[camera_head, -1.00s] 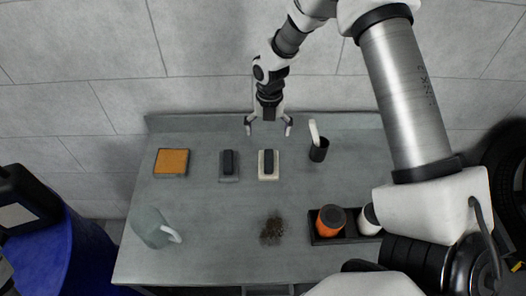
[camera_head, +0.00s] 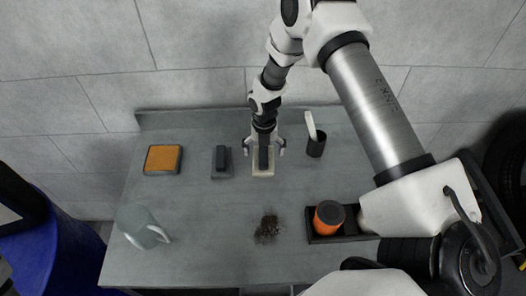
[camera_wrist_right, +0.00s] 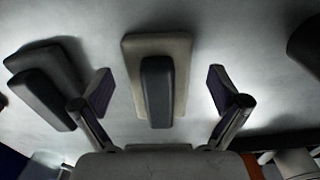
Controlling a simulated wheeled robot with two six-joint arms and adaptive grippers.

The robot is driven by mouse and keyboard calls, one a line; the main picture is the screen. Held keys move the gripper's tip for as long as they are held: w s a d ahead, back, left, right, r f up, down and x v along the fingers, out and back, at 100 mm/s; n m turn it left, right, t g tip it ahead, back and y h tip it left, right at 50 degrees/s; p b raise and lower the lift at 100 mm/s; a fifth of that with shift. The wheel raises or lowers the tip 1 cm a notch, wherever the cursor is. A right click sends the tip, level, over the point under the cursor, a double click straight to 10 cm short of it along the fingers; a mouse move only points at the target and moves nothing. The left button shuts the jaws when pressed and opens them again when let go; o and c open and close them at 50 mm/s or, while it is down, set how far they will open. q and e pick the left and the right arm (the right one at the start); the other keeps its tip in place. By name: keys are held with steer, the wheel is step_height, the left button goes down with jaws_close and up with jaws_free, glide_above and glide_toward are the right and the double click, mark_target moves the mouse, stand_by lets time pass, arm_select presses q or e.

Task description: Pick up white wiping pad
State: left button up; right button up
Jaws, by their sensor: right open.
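The white wiping pad (camera_head: 263,170) lies on the grey table, with a dark block-shaped handle on top. In the right wrist view the pad (camera_wrist_right: 130,75) is cream-coloured and sits between the fingers, with its dark handle (camera_wrist_right: 157,92) towards me. My right gripper (camera_head: 264,151) is open, with one finger on each side of the pad's handle. In the right wrist view the open gripper (camera_wrist_right: 160,92) shows clear gaps on both sides of the handle. Whether the fingertips touch the table is unclear. My left gripper is not seen.
A similar grey pad (camera_head: 222,172) lies just left of the white one, and an orange-topped pad (camera_head: 163,159) lies further left. A dark cup (camera_head: 316,145) with a white-handled tool stands to the right. A pitcher (camera_head: 141,227), dark debris (camera_head: 267,228) and a black tray (camera_head: 346,229) are nearer me.

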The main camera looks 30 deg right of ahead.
steer(key=shift+a, duration=0.25)
steer(key=shift+w, duration=0.15)
steer(key=c, duration=1.2)
steer(key=shift+c, duration=0.2)
